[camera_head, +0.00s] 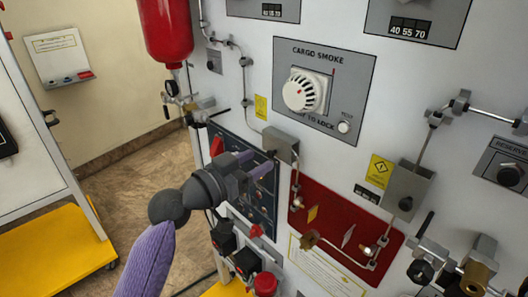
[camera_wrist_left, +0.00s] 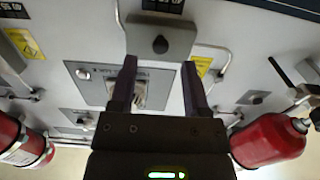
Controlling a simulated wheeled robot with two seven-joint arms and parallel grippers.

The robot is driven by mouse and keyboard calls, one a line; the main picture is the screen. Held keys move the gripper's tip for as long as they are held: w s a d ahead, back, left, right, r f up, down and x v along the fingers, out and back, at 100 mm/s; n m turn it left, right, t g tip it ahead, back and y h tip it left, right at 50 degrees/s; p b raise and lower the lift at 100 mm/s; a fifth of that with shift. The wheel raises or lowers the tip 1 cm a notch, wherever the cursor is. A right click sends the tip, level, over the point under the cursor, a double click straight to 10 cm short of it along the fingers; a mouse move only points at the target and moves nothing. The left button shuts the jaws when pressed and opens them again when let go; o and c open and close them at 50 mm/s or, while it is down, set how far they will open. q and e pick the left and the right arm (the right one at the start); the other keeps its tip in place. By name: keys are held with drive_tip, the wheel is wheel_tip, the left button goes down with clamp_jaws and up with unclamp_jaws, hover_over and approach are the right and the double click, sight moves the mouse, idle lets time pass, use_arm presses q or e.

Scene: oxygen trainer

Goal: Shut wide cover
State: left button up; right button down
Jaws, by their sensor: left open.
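My left gripper (camera_head: 258,165) is in front of the dark blue switch panel (camera_head: 240,185) in the head view and hides part of it. In the left wrist view its two fingers (camera_wrist_left: 159,66) stand apart with nothing gripped. Between and beyond them is a grey panel (camera_wrist_left: 95,88) with a pale metal fitting (camera_wrist_left: 140,92), partly hidden by the left finger. I cannot tell whether this fitting is the wide cover. A small red flap (camera_head: 216,147) shows at the blue panel's upper left edge. My right gripper is in neither view.
The CARGO SMOKE panel (camera_head: 323,90) is above right of the gripper. A red plate with piping (camera_head: 335,215) is to the right. A red cylinder (camera_head: 165,30) hangs upper left. Red and black knobs (camera_head: 265,284) stick out below.

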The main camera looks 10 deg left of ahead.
sight(276, 147)
use_arm(q)
drive_tip(key=shift+x, duration=1.2)
clamp_jaws()
